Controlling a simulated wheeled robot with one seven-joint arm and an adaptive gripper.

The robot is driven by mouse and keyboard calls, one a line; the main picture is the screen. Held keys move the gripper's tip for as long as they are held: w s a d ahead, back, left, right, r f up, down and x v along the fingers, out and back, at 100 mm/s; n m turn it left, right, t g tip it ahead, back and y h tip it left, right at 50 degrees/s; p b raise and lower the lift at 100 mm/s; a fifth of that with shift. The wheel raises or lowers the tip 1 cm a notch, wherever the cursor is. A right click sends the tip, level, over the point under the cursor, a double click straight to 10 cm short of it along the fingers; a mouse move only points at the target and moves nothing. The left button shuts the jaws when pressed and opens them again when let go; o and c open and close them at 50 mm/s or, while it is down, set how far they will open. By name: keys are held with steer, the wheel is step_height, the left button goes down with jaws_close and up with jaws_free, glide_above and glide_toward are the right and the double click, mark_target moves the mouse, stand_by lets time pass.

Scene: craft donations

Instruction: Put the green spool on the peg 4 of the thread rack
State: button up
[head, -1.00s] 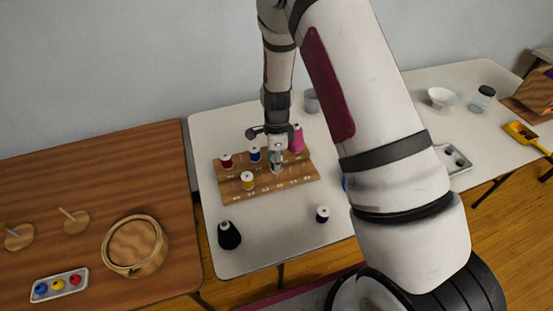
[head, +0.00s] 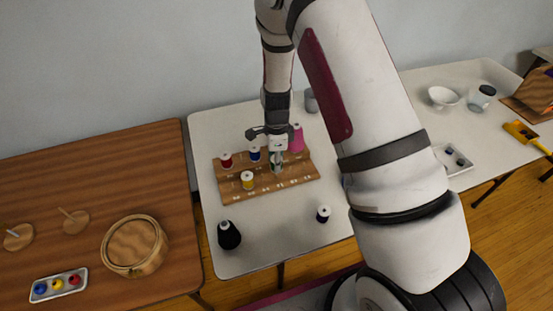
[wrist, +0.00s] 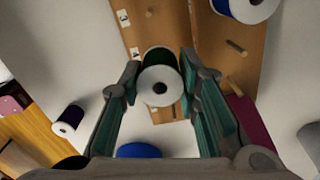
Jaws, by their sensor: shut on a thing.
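The green spool (wrist: 160,84) has a white end with a dark hole facing the wrist camera. My gripper (wrist: 162,68) is shut on it, one finger on each side. In the head view my gripper (head: 277,158) points down at the wooden thread rack (head: 228,188), near its middle. The rack carries a red spool (head: 226,160), a blue spool (head: 254,154), a yellow spool (head: 248,181) and a pink cone (head: 297,138). The green spool's lower end is hidden, so I cannot tell whether it is around a peg. Bare pegs (wrist: 236,47) show in the wrist view.
A black cone (head: 229,236) and a dark spool (head: 323,214) stand on the white table (head: 275,235) in front of the rack. A bowl (head: 443,97), a jar (head: 481,97) and a small tray (head: 455,160) are to the right. A brown table (head: 90,175) stands left.

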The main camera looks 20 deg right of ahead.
steer(key=shift+f+b, duration=0.7)
steer(key=shift+f, duration=1)
steer(key=o, duration=1)
